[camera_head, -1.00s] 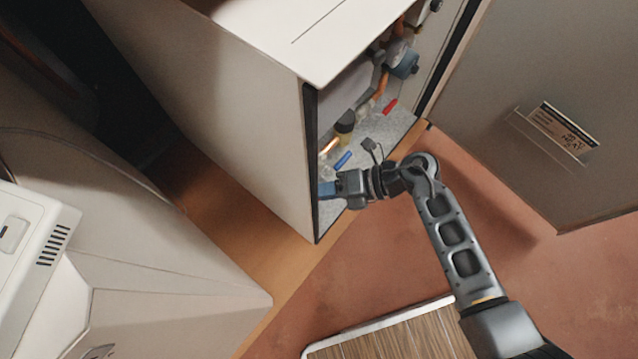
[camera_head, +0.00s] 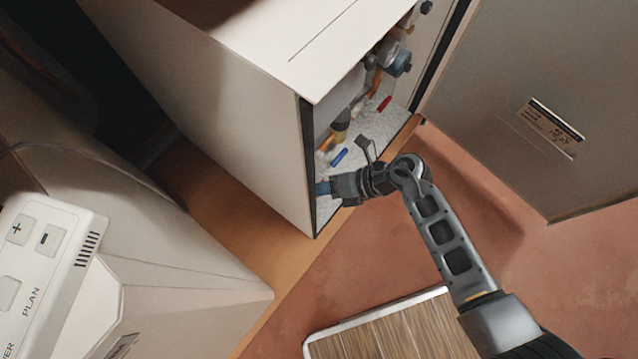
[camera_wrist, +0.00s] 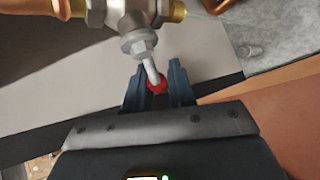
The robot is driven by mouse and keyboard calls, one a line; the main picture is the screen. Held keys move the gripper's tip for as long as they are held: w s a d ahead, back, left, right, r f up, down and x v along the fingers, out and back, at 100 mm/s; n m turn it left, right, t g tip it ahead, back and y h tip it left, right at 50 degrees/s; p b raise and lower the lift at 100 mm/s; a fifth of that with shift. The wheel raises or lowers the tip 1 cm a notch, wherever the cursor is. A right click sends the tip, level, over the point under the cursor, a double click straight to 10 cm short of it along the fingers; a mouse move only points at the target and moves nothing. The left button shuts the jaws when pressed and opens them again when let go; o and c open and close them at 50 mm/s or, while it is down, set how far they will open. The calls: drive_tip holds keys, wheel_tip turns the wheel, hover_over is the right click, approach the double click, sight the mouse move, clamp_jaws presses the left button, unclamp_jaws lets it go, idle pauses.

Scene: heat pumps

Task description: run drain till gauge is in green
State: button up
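In the wrist view a metal valve (camera_wrist: 137,42) on a brass and copper pipe has a thin lever ending in a red knob (camera_wrist: 158,86). My gripper (camera_wrist: 160,76) has its two blue fingers on either side of the knob, with little gap, and they look closed on it. In the head view my gripper (camera_head: 322,188) reaches into the open white cabinet (camera_head: 235,120) at its lower front edge, its fingertips partly hidden by the side panel. I cannot make out a gauge or its green zone.
Inside the cabinet are a blue handle (camera_head: 339,157), a red handle (camera_head: 384,103) and a blue round part (camera_head: 399,63). The open cabinet door (camera_head: 490,110) stands at right. A white control panel (camera_head: 40,250) is at left. A wood-topped board (camera_head: 385,335) lies on the floor in front.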

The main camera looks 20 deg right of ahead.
drive_tip(key=o, duration=0.3)
idle(0.5)
